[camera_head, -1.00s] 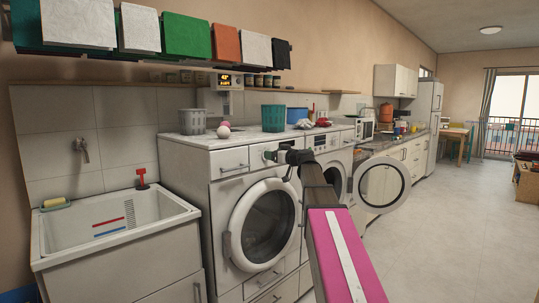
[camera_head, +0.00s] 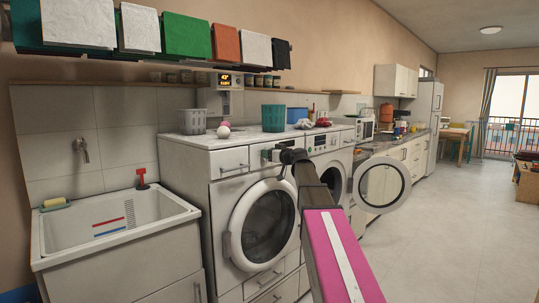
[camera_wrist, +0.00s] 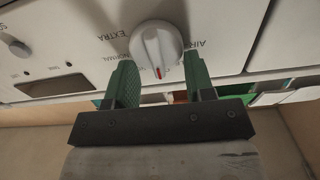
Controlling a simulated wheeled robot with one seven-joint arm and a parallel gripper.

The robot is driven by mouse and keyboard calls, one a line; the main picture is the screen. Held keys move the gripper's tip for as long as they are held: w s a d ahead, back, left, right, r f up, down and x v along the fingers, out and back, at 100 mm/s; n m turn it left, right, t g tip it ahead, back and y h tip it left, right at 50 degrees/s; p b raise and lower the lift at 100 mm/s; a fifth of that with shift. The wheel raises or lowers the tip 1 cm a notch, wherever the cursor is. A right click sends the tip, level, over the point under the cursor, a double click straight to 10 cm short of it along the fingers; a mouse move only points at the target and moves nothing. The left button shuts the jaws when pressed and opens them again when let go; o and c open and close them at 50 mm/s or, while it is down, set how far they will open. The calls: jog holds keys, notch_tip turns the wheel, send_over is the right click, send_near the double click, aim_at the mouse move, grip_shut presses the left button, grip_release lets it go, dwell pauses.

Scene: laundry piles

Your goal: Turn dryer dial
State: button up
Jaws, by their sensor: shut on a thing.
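The white dryer dial (camera_wrist: 158,46) with a red pointer mark sits on a white control panel (camera_wrist: 95,30) in the wrist view. The panel lettering, including EXTRA and NORMAL, shows upside down there. The red mark points down the picture. My gripper (camera_wrist: 161,82) has green fingers on either side of the dial and is shut on it. In the head view my gripper (camera_head: 270,155) reaches the panel of the left front-loading machine (camera_head: 215,215), whose round door (camera_head: 236,228) is closed. The dial is too small to tell in the head view.
A second machine's round door (camera_head: 403,188) stands open to the right of my arm. A sink (camera_head: 60,245) is at left. A teal basket (camera_head: 273,125) and a grey basket (camera_head: 183,122) stand on the machine top.

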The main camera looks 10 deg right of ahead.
jog(key=shift+m, duration=0.3)
jog(key=shift+w+d+f+m, duration=0.15)
jog(key=shift+d+f+m, duration=0.1)
jog(key=shift+m, duration=2.3)
jog(key=shift+w+d+f+m, duration=0.2)
jog(key=shift+f+m, duration=0.05)
jog(key=shift+m, duration=2.25)
jog(key=shift+w+d+f+m, duration=0.15)
jog(key=shift+d+f+m, duration=0.1)
jog(key=shift+m, duration=2.3)
jog(key=o, duration=0.9)
